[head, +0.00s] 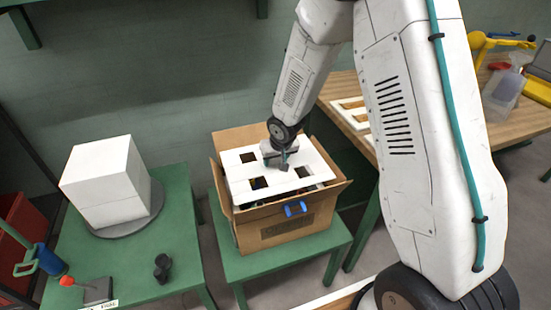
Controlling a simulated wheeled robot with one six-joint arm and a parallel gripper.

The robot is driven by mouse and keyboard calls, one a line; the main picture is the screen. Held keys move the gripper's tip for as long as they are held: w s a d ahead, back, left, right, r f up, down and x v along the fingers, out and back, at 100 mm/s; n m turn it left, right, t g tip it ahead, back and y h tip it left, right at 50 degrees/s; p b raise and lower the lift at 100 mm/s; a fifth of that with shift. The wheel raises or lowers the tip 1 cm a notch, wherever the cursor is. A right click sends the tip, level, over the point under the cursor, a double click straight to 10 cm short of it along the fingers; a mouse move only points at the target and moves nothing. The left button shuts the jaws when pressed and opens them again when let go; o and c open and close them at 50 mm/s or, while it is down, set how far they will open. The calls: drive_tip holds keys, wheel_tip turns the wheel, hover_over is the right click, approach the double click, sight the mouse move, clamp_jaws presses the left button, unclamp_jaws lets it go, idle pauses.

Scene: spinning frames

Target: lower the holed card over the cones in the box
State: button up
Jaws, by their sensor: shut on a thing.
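The white holed card (281,186) spans the mouth of an open cardboard box (322,207). It looks roughly level, with square holes that look dark inside. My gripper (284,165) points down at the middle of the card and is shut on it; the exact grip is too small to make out. I cannot tell whether the card rests in the box or hangs just above the rim. The cones are mostly hidden under the card; only small dark and coloured bits show through the holes. A blue piece (295,208) shows at the box's front edge.
The box stands on a green table (285,261), flaps spread outward. Left, another green table (180,230) bears a white block (103,180) on a grey disc and a small black part (162,267). A wooden bench (345,88) with a pale frame stands at right.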

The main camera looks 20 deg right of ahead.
drive_tip(key=shift+f, duration=0.25)
drive_tip(key=o, duration=1.6)
drive_tip(key=shift+r, duration=0.1)
wheel_tip(320, 180, up, 8)
